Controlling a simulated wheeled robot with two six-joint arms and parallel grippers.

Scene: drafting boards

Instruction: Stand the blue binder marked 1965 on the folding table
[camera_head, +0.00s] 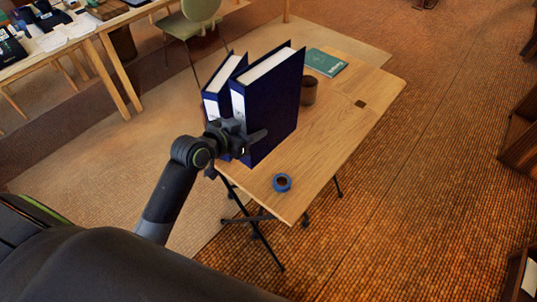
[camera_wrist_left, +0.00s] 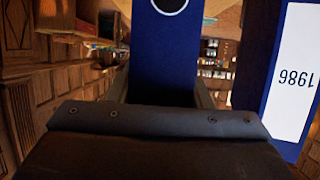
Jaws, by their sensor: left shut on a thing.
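A tall blue binder (camera_head: 270,108) with white pages is upright at the left part of the wooden folding table (camera_head: 325,140). My left gripper (camera_head: 240,143) is shut on its spine, low down. In the left wrist view the held binder's spine (camera_wrist_left: 166,50) fills the space between the fingers, with a ring hole at the top; its number does not show there. A second blue binder (camera_head: 214,102) stands just beyond it to the left. In the left wrist view this one (camera_wrist_left: 262,60) bears the label 1986, upside down. I cannot tell whether the held binder touches the tabletop. My right gripper is out of view.
A dark brown cup (camera_head: 309,91) stands right beside the held binder. A teal book (camera_head: 325,63) lies at the table's far end. A blue tape roll (camera_head: 282,183) lies near the front corner. The table's right half is mostly bare. A green chair (camera_head: 192,25) stands behind.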

